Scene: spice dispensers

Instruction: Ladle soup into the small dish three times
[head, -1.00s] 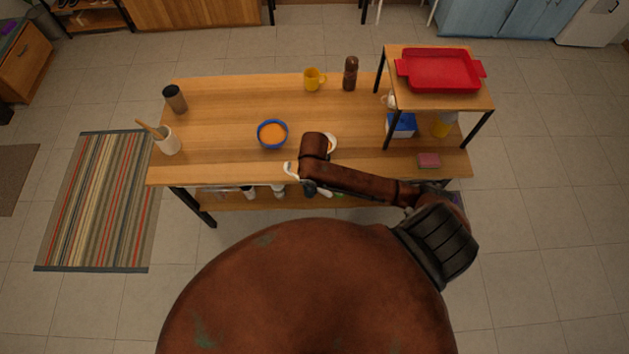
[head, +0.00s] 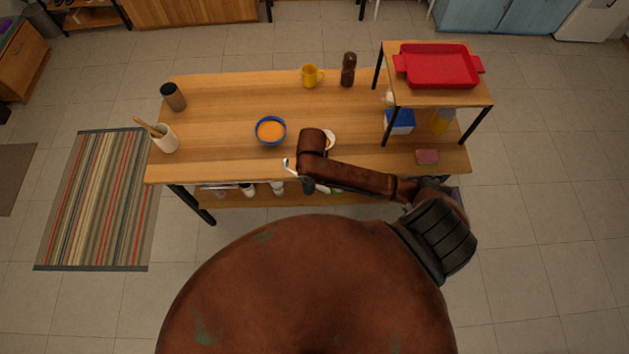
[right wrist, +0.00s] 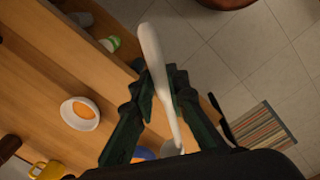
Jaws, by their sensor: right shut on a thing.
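A blue bowl (head: 271,131) of orange soup stands on the wooden table; part of it shows in the right wrist view (right wrist: 142,153). A small white dish (right wrist: 69,113) has orange soup in it; in the head view its edge (head: 332,138) shows beside my right arm, which hides the rest. My right gripper (right wrist: 162,88) is shut on the white ladle (right wrist: 152,50), near the table's front edge. In the head view the ladle (head: 290,167) shows just left of the gripper, right of and in front of the blue bowl. Whether the ladle holds soup is unclear. My left gripper is out of view.
A yellow mug (head: 310,76) and a brown pepper mill (head: 348,70) stand at the back. A utensil crock (head: 165,140) and a dark canister (head: 173,97) are at the left. A raised shelf with a red tray (head: 437,67) stands right. The table's middle left is clear.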

